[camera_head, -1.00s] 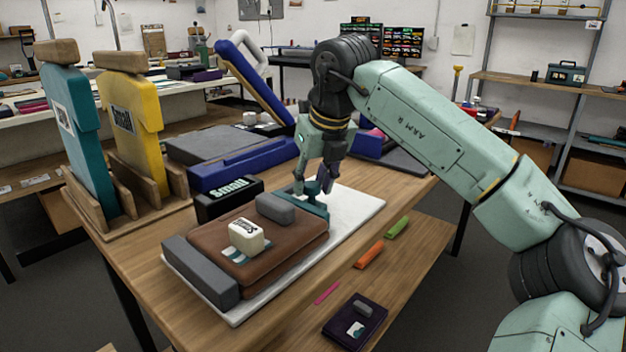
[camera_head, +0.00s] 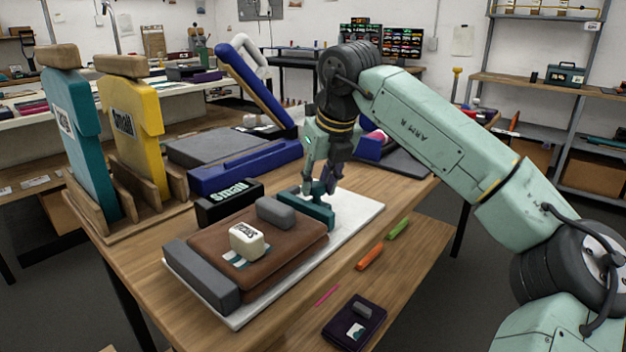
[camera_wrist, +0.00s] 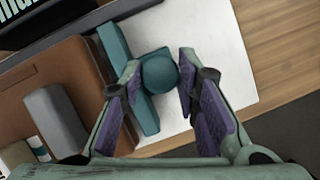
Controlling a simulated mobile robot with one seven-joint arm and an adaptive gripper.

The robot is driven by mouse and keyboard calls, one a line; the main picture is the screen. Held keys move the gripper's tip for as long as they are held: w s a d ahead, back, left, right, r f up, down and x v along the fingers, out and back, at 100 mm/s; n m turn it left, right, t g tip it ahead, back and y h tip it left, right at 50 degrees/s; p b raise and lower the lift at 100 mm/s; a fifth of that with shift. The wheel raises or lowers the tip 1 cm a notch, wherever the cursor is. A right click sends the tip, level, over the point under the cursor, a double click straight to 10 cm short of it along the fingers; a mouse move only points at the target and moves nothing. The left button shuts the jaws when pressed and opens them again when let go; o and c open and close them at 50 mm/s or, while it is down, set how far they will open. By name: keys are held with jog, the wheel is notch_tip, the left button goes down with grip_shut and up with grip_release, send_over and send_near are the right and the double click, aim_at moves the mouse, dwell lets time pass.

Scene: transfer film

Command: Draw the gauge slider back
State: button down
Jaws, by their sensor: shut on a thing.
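The gauge slider is a teal bar (camera_head: 318,214) with a round knob (camera_wrist: 160,73) on top. It lies on the white board (camera_head: 350,210), beside the far right end of the brown block (camera_head: 300,248). My gripper (camera_head: 320,188) points down over the bar and is shut on the knob, with a purple-padded finger on each side in the wrist view (camera_wrist: 160,80). The wrist view shows the bar close along the block's edge; part of the bar is hidden behind my left finger.
A grey pad (camera_head: 276,212) and a cream labelled block (camera_head: 246,240) sit on the brown block. A dark grey bar (camera_head: 201,273) stands at its near left end. A black "Small" box (camera_head: 230,201) is behind. White board is bare to the slider's right.

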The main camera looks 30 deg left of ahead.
jog(key=w+p, duration=0.1)
jog(key=w, duration=0.1)
jog(key=w+p, duration=0.2)
jog(key=w, duration=0.1)
jog(key=w+d+p, duration=0.1)
jog(key=w, duration=0.2)
jog(key=shift+r, duration=0.3)
jog(key=shift+w+d+f+p, duration=0.1)
jog(key=shift+w+f+p, duration=0.2)
jog(key=shift+w, duration=0.15)
jog(key=c, duration=1.2)
grip_release()
jog(key=shift+c, duration=0.2)
jog(key=v, duration=1.2)
